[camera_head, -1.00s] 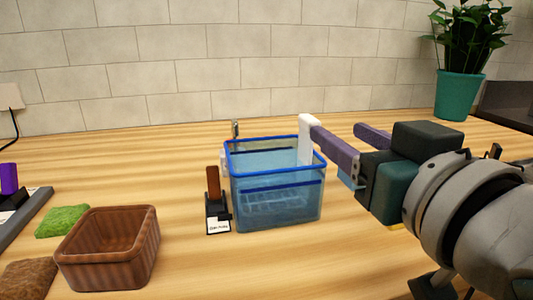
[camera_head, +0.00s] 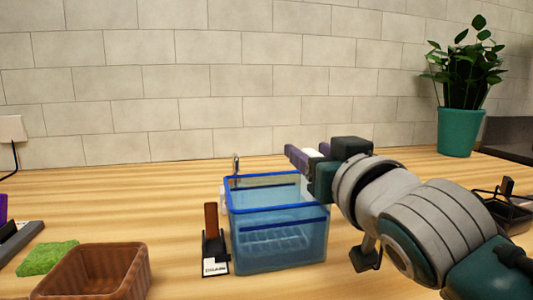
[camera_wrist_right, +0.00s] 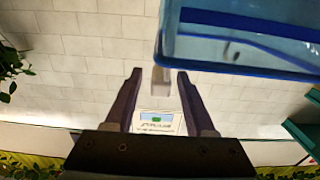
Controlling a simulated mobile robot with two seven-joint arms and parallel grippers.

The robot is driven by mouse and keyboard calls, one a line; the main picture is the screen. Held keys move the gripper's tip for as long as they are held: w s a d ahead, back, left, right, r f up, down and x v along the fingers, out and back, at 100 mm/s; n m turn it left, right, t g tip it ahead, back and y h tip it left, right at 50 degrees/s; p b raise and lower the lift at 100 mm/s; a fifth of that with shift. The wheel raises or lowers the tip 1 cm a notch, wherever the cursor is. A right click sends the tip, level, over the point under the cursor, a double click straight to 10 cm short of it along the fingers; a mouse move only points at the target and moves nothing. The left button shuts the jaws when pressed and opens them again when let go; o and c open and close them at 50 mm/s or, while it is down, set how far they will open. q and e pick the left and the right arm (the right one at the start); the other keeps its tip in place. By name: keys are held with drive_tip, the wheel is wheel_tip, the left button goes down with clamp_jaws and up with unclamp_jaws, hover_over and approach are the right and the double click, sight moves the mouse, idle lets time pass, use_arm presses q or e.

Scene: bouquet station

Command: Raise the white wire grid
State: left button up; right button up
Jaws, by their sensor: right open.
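The white wire grid (camera_head: 275,238) lies low inside a clear blue tank (camera_head: 278,252) with a blue rim, seen through the front wall. My right gripper (camera_head: 305,153) is at the tank's back right, above the rim, its purple fingers open. A white upright piece (camera_head: 312,153) shows between the fingers. In the right wrist view this white piece (camera_wrist_right: 161,78) stands between the open fingertips (camera_wrist_right: 159,88), apart from both, beside the tank's blue rim (camera_wrist_right: 240,25). I cannot tell whether it joins the grid. My left gripper is not in view.
A brown-handled lever on a black base (camera_head: 212,238) stands just left of the tank. A brown pot (camera_head: 100,275) and green moss (camera_head: 48,256) are at the front left. A potted plant (camera_head: 458,130) stands at the back right.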

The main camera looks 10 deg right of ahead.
clamp_jaws()
idle(0.4)
idle(1.0)
